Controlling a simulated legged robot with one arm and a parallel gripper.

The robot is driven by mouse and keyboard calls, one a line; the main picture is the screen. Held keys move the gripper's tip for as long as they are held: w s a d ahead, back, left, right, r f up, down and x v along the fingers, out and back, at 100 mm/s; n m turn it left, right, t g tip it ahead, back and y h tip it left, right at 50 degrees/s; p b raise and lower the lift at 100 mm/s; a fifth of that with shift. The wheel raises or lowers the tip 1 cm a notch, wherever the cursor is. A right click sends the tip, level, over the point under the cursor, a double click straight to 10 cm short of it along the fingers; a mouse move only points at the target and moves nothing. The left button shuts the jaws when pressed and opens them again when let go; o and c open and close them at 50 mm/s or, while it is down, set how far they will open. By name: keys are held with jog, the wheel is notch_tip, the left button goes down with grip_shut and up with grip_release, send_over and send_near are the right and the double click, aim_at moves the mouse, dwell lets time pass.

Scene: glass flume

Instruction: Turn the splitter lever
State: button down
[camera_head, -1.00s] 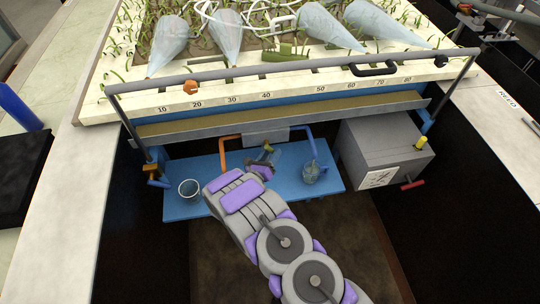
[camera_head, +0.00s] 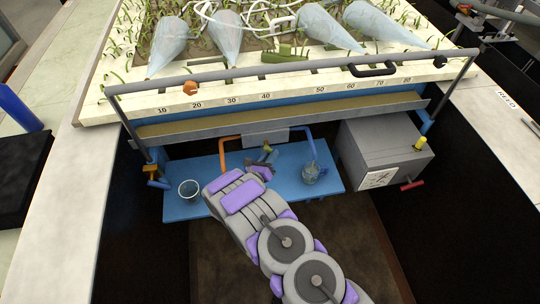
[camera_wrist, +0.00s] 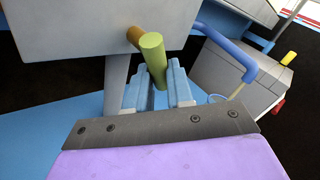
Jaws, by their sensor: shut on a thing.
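The splitter lever (camera_wrist: 152,52) is a yellow-green rod on the front of the grey splitter box (camera_wrist: 80,32). In the wrist view its lower end sits between the two blue fingers of my gripper (camera_wrist: 160,92), which is shut on it. The lever leans slightly from vertical. In the head view the lever (camera_head: 268,149) shows small below the splitter box (camera_head: 266,137), just beyond my gripper (camera_head: 262,166). An orange pipe (camera_head: 223,150) leaves the box on the left and a blue pipe (camera_head: 311,143) on the right.
A blue shelf (camera_head: 207,163) lies under the box. A clear cup (camera_head: 189,189) stands at its left and another cup (camera_head: 312,173) under the blue pipe. A grey box (camera_head: 385,148) with a yellow knob and red handle stands at the right.

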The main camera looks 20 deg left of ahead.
jog(key=shift+a+m+g+p, duration=0.1)
jog(key=shift+m+g+p, duration=0.2)
jog(key=shift+s+a+m+g+y, duration=0.25)
jog(key=shift+a+m+g+y, duration=0.15)
jog(key=shift+m+g, duration=0.45)
jog(key=shift+s+a+m+g+y, duration=0.25)
jog(key=shift+m+g+y, duration=0.25)
jog(key=shift+m+g, duration=0.35)
jog(key=c, duration=1)
grip_release()
jog(key=shift+a, duration=0.1)
